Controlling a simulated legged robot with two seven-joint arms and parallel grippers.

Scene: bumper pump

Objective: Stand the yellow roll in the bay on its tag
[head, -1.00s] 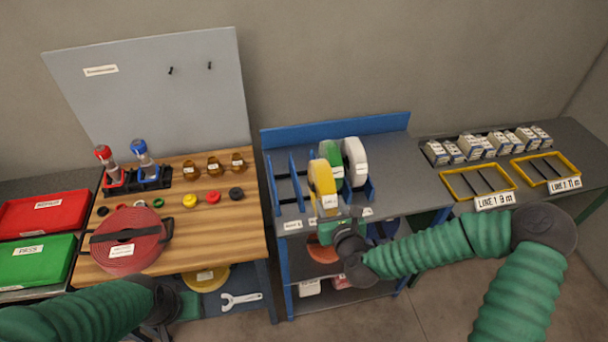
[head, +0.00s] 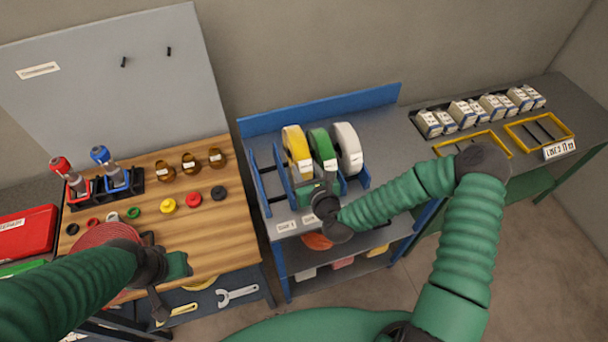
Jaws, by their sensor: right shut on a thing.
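The yellow roll (head: 297,150) is upright in the blue rack (head: 259,185) on the middle bench, just left of the green roll (head: 321,148). My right gripper (head: 312,188) is shut on its lower front edge. The gripper hides the roll's bottom, so I cannot tell whether it rests on the rack floor. White tags (head: 286,226) lie along the bench's front edge; one is partly hidden by my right gripper, and their print is too small to read surely. My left gripper (head: 180,266) is over the wooden bench's front; its jaw opening is unclear.
A white roll (head: 348,149) stands right of the green one. The rack's left bay is empty between blue dividers. Yellow frames (head: 473,143) and small boxes are at right.

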